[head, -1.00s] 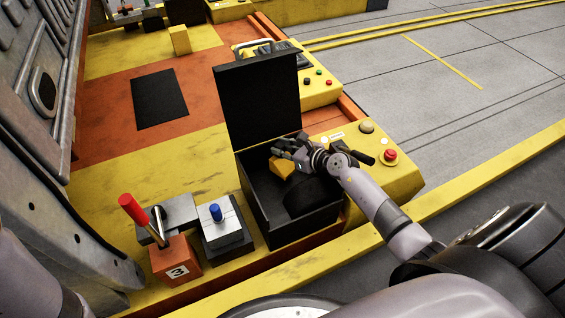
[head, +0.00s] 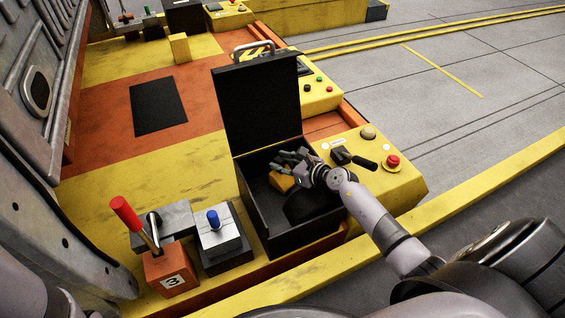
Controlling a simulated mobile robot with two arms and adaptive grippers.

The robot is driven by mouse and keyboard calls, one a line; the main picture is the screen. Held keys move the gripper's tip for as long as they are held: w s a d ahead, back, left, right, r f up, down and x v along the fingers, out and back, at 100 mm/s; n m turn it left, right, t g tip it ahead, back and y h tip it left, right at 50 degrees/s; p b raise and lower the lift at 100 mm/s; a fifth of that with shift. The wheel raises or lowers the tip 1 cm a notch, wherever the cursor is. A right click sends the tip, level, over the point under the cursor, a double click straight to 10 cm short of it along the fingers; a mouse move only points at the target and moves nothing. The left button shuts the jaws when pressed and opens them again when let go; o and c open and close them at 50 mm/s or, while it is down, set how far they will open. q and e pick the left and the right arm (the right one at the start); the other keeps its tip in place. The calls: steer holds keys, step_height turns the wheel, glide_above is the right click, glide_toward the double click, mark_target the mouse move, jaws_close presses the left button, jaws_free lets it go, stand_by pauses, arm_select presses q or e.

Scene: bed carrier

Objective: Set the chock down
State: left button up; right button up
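A yellow chock (head: 282,182) lies low inside the open black box (head: 302,243), near its left side. My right gripper (head: 285,161) reaches into the box from the right, just above and behind the chock. Its fingers are spread apart, and the chock shows below them. Part of the chock is hidden, and I cannot tell whether a fingertip still touches it. My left gripper is out of view.
The box lid (head: 256,100) stands upright behind. A dark rounded thing (head: 310,203) sits in the box. Beside it are a red lever (head: 126,213), a blue-knobbed block (head: 214,222) and a yellow button panel (head: 400,190). Another yellow block (head: 180,48) stands farther back.

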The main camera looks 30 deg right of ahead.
steer(key=shift+o, duration=0.8)
